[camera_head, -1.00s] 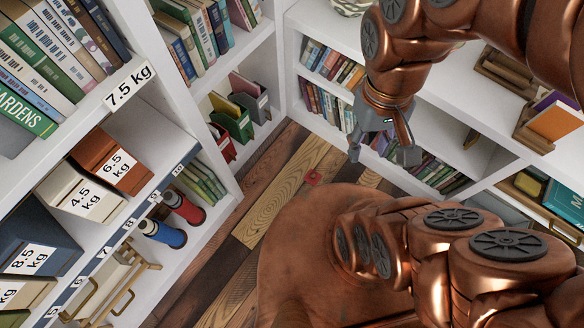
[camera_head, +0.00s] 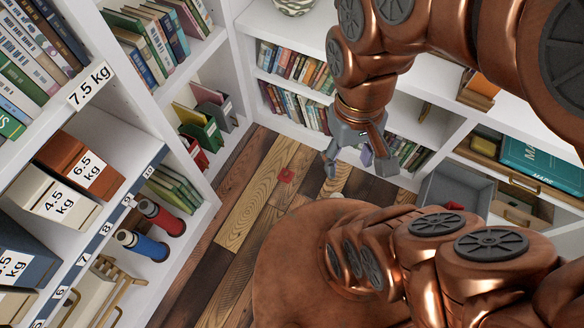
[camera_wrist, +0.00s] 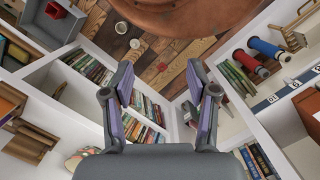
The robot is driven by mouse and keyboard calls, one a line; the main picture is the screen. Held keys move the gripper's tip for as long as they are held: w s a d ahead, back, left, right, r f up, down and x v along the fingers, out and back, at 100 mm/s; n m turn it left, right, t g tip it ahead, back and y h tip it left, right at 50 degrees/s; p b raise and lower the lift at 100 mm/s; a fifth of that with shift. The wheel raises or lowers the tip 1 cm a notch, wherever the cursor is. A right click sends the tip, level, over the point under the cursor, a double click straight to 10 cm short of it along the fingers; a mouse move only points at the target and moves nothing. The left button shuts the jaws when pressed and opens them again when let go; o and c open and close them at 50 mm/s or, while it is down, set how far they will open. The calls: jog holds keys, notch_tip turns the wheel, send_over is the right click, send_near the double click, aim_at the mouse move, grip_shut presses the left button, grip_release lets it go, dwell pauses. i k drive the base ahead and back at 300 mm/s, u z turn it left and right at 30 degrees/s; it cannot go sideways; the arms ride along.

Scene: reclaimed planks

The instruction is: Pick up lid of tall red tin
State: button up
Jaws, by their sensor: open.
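No tall red tin can be made out for certain. A small flat red piece (camera_head: 286,175) lies on the plank floor; it also shows in the wrist view (camera_wrist: 162,67). I cannot tell whether it is a lid. A red cylinder with dark ends (camera_head: 160,217) lies beside a blue one (camera_head: 142,244) on the left shelf; both show at the right of the wrist view. My gripper (camera_head: 358,162) is open and empty, high above the floor, in front of the far bookcase. In the wrist view its fingers (camera_wrist: 160,80) are spread apart.
White shelves with books and weight-labelled boxes (camera_head: 64,205) stand on the left. A far bookcase (camera_head: 270,95) and a white right-hand unit enclose the corner. A grey open bin (camera_head: 455,188) is at the right. Some plank floor is clear.

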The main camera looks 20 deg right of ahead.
aim_at(286, 176)
jog(key=z, duration=1.45)
jog(key=k, duration=0.6)
jog(key=u, duration=2.25)
